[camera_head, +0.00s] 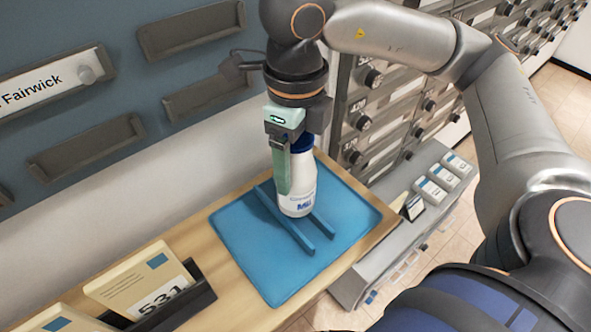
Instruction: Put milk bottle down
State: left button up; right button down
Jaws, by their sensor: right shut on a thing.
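A white milk bottle (301,186) with a dark blue cap stands upright at the middle of a blue mat (340,200) on the wooden shelf. Its base appears to sit between two raised blue bars on the mat; I cannot tell whether it touches the mat. My right gripper (292,172) comes down from above and is shut on the bottle. One green finger shows along the bottle's left side; the other finger is hidden. My left gripper is not in view.
A dark holder (185,304) with a card marked 531 stands at the shelf's lower left. A grey ledge (375,265) with several small boxes lies right of the shelf. The mat around the bars is clear.

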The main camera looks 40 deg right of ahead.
jog(key=shift+f, duration=1.25)
jog(key=shift+f, duration=0.15)
grip_release()
